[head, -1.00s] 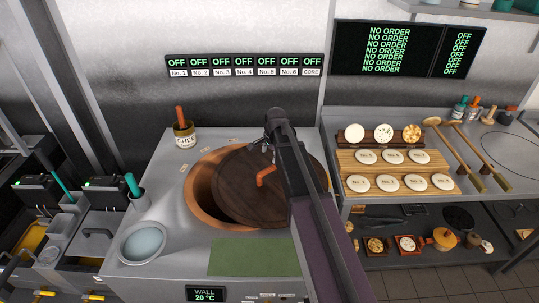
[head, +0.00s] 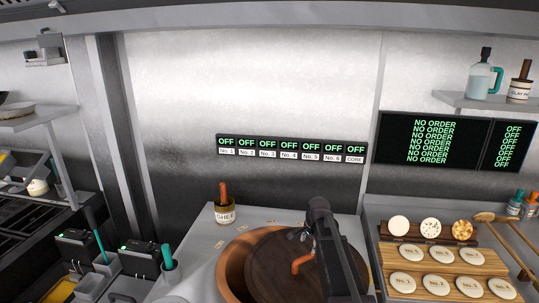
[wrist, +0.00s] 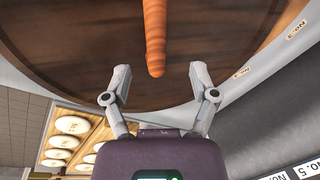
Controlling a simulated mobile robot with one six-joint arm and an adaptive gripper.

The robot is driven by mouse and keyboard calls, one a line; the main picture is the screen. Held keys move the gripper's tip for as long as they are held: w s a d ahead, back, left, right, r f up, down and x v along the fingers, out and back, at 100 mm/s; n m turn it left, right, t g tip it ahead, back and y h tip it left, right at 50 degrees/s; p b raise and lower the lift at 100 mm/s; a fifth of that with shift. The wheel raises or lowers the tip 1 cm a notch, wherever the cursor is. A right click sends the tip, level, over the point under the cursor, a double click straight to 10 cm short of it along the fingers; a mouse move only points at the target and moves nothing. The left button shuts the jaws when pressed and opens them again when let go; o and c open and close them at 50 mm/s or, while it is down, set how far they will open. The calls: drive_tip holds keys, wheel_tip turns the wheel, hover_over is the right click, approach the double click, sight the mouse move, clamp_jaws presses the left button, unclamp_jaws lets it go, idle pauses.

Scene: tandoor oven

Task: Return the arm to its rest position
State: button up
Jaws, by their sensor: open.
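My gripper (wrist: 160,85) is open and empty in the wrist view. Its two fingers stand apart, with the orange-brown handle (wrist: 155,35) of the tandoor lid beyond them, not between them. The dark wooden lid (wrist: 100,45) fills the upper part of that view. In the head view my gripper (head: 306,232) is small and partly hidden behind my arm, above the lid (head: 268,265). The lid's bent handle (head: 302,262) shows to the left of my arm. The lid covers most of the oven mouth, leaving an opening at its left inside the copper-coloured rim (head: 232,272).
A ghee pot (head: 225,212) stands behind the oven at left. At right, a wooden board (head: 428,267) holds several numbered dough rounds. A wall panel (head: 291,149) reads OFF, and an order screen (head: 435,141) reads NO ORDER.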

drive_tip(key=s+f+n+g+h+b, duration=0.1)
drive_tip(key=s+n, duration=1.1)
drive_tip(key=s, duration=1.3)
wheel_tip(320, 180, down, 2)
drive_tip(key=shift+a+f+g+b, duration=0.15)
drive_tip(key=shift+g+b, duration=0.35)
drive_tip(key=shift+b, duration=0.35)
